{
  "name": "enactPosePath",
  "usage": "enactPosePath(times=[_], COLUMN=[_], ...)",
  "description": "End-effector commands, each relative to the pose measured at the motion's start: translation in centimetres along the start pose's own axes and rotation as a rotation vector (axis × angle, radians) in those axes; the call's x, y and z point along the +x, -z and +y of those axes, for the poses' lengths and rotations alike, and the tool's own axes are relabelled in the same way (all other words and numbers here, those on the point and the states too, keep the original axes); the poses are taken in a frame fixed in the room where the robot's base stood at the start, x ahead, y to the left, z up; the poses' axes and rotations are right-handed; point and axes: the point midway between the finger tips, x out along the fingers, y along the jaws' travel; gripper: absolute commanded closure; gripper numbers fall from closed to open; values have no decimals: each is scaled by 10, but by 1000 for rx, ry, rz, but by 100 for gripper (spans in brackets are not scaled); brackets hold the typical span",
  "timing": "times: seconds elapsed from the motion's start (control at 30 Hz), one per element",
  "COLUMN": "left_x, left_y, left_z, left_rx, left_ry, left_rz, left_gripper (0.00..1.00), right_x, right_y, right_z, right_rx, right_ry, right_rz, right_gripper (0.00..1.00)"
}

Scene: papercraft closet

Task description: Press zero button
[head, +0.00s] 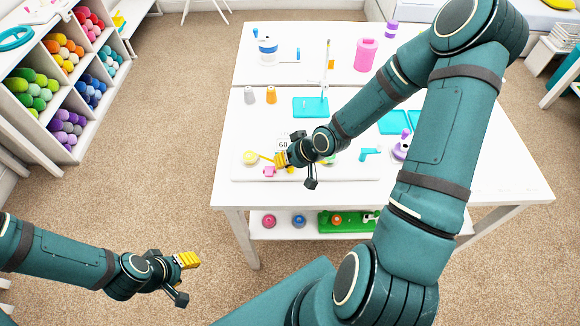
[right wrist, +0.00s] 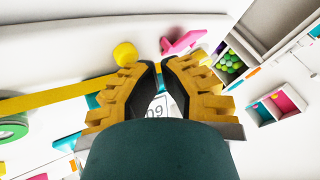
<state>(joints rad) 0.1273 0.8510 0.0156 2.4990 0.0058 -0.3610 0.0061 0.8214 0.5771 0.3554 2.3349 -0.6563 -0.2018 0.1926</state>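A small white display or card reading 60 (head: 283,144) stands on the white table just behind my right gripper (head: 279,160). In the right wrist view the 60 (right wrist: 158,106) shows upside down between the fingers, partly hidden. No zero button can be made out; the gripper may cover it. My right gripper also fills the middle of the right wrist view (right wrist: 160,68). Its yellow fingers come together at the tips with nothing between them. My left gripper (head: 189,260) hangs empty over the carpet at lower left, its yellow fingers close together.
A yellow round item (head: 250,157) and a pink item (head: 269,171) lie near the right gripper. A turquoise item (head: 370,153) lies to its right. The table's front left is clear.

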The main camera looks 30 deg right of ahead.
Motion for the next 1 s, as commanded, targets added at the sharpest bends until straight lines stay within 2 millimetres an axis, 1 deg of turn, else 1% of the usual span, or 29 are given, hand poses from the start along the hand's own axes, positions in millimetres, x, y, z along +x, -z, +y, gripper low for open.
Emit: enactPosePath(times=[0.37, 0.7, 1.0], left_x=[0, 6, 5], left_y=[0, -1, -1], left_z=[0, -2, -2], left_rx=[0, 0, 0], left_ry=[0, 0, 0], left_rz=[0, 0, 0], left_gripper=[53, 53, 53], right_x=[0, 8, 7], right_y=[0, -4, -4], right_z=[0, 4, 4], right_rx=[0, 0, 0], right_ry=[0, 0, 0], right_rz=[0, 0, -1], right_gripper=[100, 100, 100])
